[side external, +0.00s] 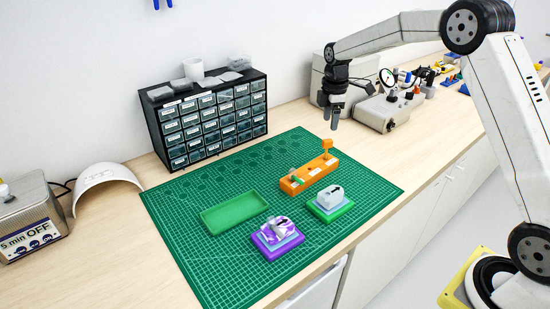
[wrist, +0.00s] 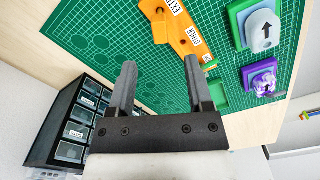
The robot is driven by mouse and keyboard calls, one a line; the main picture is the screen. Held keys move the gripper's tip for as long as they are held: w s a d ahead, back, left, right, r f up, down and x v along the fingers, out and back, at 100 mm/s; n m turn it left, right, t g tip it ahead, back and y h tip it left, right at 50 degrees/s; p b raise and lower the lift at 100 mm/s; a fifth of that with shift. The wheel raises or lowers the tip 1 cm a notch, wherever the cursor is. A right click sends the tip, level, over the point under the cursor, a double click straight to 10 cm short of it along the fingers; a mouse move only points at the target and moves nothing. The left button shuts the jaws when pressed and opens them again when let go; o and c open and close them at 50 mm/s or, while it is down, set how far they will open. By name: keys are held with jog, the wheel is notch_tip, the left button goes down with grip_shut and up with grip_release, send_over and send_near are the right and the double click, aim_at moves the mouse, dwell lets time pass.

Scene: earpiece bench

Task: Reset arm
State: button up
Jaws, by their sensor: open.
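My gripper (side external: 335,118) is raised above the back right edge of the cutting mat, clear of everything on it. In the wrist view my gripper (wrist: 158,75) has its two dark fingers spread wide apart, with nothing between them. The orange fixture (side external: 309,176) lies on the mat below and in front of it, with an upright orange piece at its far end. The fixture also shows in the wrist view (wrist: 175,25).
The green cutting mat (side external: 180,240) holds a green tray (side external: 234,212), a purple stand (side external: 278,238) and a green stand with a grey-white piece (side external: 331,202). A drawer cabinet (side external: 212,120) stands behind. A grey machine (side external: 385,110) stands right of my gripper.

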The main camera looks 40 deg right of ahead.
jog(key=shift+r, duration=0.6)
jog(key=s+a+f+m, duration=0.1)
jog(key=s+a+m, duration=0.3)
jog(key=s, duration=0.4)
jog(key=s+a+f+m+t, duration=0.1)
jog(key=s+a+m, duration=0.3)
jog(key=s, duration=0.4)
jog(key=s+a+f+m+t, duration=0.1)
jog(key=s+a+f+m, duration=0.2)
jog(key=s, duration=0.5)
jog(key=shift+s+a+m, duration=0.4)
jog(key=shift+a+m, duration=0.1)
jog(key=shift+m, duration=0.4)
